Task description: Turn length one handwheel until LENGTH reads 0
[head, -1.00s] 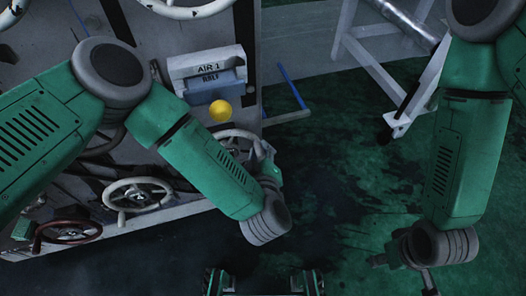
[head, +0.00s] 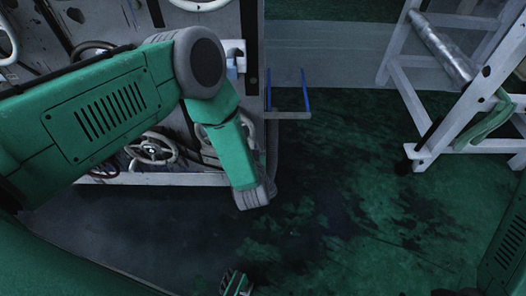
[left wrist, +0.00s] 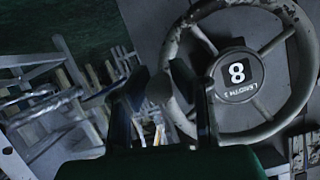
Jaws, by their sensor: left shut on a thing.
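The length one handwheel (left wrist: 289,103) fills the right of the left wrist view, a worn grey ring with spokes. Its hub plate (left wrist: 237,73) shows 8, with lettering that appears to read LENGTH 1 upside down. My left gripper (left wrist: 163,95) has its dark fingers either side of a round grey knob at the wheel's left rim, shut on the wheel. In the head view my left forearm hides the gripper and most of this wheel.
Another pale handwheel (head: 153,148) is on the panel left of my forearm. A blue-edged bracket (head: 288,115) juts from the panel's right side. A white stand (head: 425,150) with a metal roller is at the right. The green floor between is clear.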

